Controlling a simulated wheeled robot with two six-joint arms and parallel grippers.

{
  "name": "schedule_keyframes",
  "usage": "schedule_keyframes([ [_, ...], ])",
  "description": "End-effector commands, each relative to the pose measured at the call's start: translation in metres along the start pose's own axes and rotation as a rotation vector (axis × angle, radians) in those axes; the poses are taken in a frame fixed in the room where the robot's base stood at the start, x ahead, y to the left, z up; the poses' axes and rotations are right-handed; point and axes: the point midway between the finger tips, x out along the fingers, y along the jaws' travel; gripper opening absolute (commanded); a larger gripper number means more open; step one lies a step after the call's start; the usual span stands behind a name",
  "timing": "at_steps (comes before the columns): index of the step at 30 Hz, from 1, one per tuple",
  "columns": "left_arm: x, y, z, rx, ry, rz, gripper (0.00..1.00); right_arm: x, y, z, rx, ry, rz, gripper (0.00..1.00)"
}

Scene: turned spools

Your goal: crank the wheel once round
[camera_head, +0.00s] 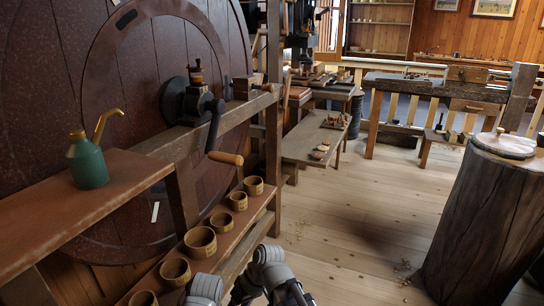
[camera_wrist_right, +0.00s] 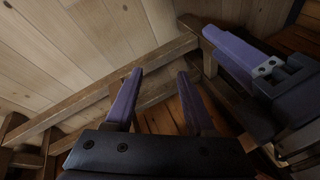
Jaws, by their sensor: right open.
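The large dark red-brown wheel (camera_head: 60,75) stands upright at the left in the head view. A dark crank arm (camera_head: 214,125) hangs down from its hub (camera_head: 186,100) and ends in a light wooden handle (camera_head: 226,158). Nothing holds the handle. My right gripper (camera_wrist_right: 159,76) is open and empty in the right wrist view, its two purple fingers apart. My left gripper (camera_wrist_right: 240,60) shows beside it at the right; its opening cannot be made out. In the head view my arms are low at the bottom centre, below and apart from the handle; the fingertips are not clear there.
A shelf with several wooden cups (camera_head: 200,242) runs below the crank. A green oil can (camera_head: 87,162) stands on a bench (camera_head: 120,185) at the left. A wooden post (camera_head: 274,110) rises right of the crank.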

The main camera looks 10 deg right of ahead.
Motion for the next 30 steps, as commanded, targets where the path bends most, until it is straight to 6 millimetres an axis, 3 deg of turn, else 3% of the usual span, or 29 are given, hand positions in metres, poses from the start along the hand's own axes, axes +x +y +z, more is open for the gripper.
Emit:
schedule_keyframes([
  [8,-0.04,-0.004,0.003,-0.002,-0.001,0.001,0.44,-0.065,-0.007,-0.06,-0.049,0.218,-0.182,0.55],
  [11,-0.056,-0.005,0.004,-0.003,-0.001,0.002,0.44,-0.099,-0.006,-0.086,-0.07,0.333,-0.249,0.55],
  [14,-0.077,-0.007,0.005,-0.005,-0.001,0.002,0.44,-0.147,0.0,-0.117,-0.092,0.487,-0.315,0.55],
  [18,-0.106,-0.01,0.006,-0.007,-0.002,0.003,0.44,-0.23,0.018,-0.157,-0.121,0.745,-0.381,0.55],
  [21,-0.119,-0.011,0.007,-0.008,-0.002,0.004,0.44,-0.28,0.034,-0.175,-0.133,0.9,-0.4,0.55],
  [24,-0.128,-0.012,0.008,-0.009,-0.003,0.004,0.44,-0.316,0.047,-0.184,-0.14,1.014,-0.405,0.55],
  [27,-0.133,-0.012,0.008,-0.009,-0.003,0.005,0.44,-0.339,0.056,-0.188,-0.143,1.088,-0.405,0.55],
  [30,-0.135,-0.012,0.008,-0.01,-0.003,0.005,0.44,-0.35,0.06,-0.19,-0.145,1.123,-0.404,0.55],
])
